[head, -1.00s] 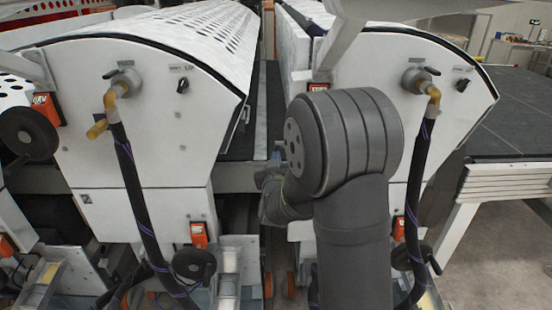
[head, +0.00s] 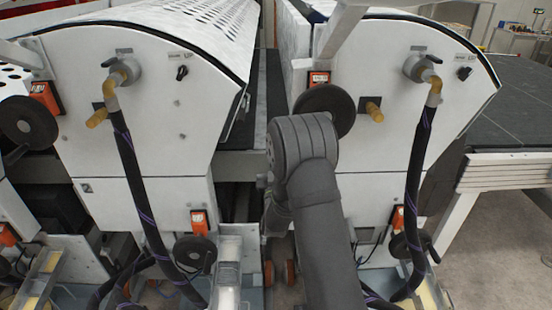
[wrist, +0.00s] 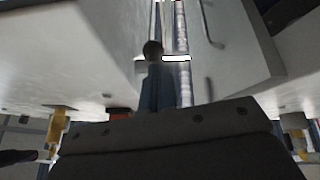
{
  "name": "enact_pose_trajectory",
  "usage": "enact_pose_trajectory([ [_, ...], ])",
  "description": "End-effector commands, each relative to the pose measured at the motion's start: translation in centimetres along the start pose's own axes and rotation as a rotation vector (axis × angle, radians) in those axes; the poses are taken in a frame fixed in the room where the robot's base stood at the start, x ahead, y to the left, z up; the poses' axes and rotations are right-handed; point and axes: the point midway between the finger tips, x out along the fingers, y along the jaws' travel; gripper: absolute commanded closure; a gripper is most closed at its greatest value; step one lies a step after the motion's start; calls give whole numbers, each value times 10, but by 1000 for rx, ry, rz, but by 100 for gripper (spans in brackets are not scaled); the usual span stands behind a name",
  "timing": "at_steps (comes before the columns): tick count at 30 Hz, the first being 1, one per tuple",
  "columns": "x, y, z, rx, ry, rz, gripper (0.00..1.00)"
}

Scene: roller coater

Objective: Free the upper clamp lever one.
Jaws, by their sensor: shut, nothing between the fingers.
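In the wrist view, a thin bent handle (wrist: 208,25) stands against a pale panel. I cannot tell for sure which of these is the upper clamp lever one. In the head view my own arm hides the gripper, which is around the gap between the two machines.
The left machine (head: 140,150) and right machine (head: 375,175) flank a narrow gap. Black hoses (head: 138,190) hang from brass elbows on their fronts. Black handwheels (head: 325,105) and red-orange counters (head: 319,78) stick out. A dark table (head: 525,110) stands at the right.

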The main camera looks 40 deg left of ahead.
Motion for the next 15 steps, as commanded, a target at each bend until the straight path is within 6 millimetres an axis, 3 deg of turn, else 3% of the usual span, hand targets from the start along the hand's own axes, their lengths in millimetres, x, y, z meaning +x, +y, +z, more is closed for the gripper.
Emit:
enact_pose_trajectory([
  [15, 18, -6, 30, -1, -4, 1, 100],
])
